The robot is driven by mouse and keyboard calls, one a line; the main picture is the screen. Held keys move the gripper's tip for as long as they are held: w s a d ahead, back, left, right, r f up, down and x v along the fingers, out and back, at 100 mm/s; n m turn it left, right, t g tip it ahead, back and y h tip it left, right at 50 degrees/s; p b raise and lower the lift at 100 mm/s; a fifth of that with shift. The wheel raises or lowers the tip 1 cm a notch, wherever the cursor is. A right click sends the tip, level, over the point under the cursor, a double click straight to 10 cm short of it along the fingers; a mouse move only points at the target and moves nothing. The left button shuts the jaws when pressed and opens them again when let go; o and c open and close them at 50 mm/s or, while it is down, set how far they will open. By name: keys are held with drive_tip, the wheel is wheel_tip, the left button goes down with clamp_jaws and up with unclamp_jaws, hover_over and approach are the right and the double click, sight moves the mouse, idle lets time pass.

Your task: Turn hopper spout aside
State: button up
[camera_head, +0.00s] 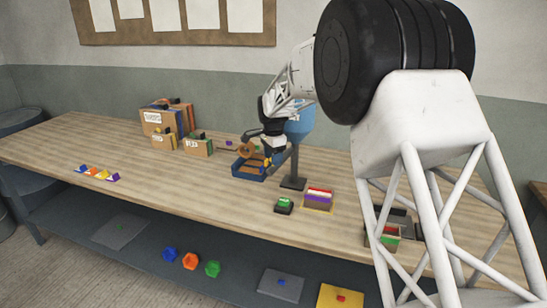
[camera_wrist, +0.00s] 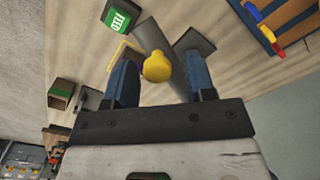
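The blue hopper (camera_head: 299,121) stands on a grey post with a dark base plate (camera_head: 293,184), right of my gripper. My gripper (camera_head: 277,157) points down beside the post. In the wrist view my gripper (camera_wrist: 160,62) is open, with its two blue fingers apart. A yellow knob (camera_wrist: 157,67) lies between the fingers in the picture, with gaps on both sides. A grey cylindrical part (camera_wrist: 150,35) extends behind the knob. My wrist and fingers hide much of the spout in the head view.
A blue tray (camera_head: 238,174) sits just left of my gripper. A green-topped box (camera_head: 284,203) and a purple-and-red striped box (camera_head: 318,200) stand in front of the hopper. Cardboard boxes (camera_head: 153,123) stand back left. The table's front left is mostly clear.

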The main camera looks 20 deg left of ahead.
drive_tip(key=shift+o, duration=0.2)
drive_tip(key=shift+r, duration=0.15)
drive_tip(key=shift+r, duration=3.75)
drive_tip(key=shift+d, duration=0.1)
drive_tip(key=shift+d+r, duration=0.15)
drive_tip(key=s+d+r+n, duration=0.1)
drive_tip(key=s+d+r, duration=0.2)
drive_tip(key=s+d, duration=0.6)
drive_tip(key=s+d+r+n+t, duration=0.15)
drive_tip(key=s+d+r, duration=0.3)
drive_tip(key=d, duration=0.85)
drive_tip(key=s+d+r+n, duration=0.2)
drive_tip(key=s+d+r, duration=0.1)
drive_tip(key=s+d, duration=0.6)
drive_tip(key=s+d+f+n, duration=0.1)
drive_tip(key=s+d+f, duration=0.2)
drive_tip(key=s+d, duration=0.3)
drive_tip(key=s+d+f+n, duration=0.1)
drive_tip(key=s+d+f, duration=0.2)
drive_tip(key=s, duration=1)
drive_tip(key=s+d+f+n+t, duration=0.1)
drive_tip(key=s+d+f+n, duration=0.1)
drive_tip(key=s+d, duration=0.6)
drive_tip(key=shift+s+d+f, duration=0.4)
drive_tip(key=shift+s+f, duration=0.2)
drive_tip(key=shift+s, duration=0.6)
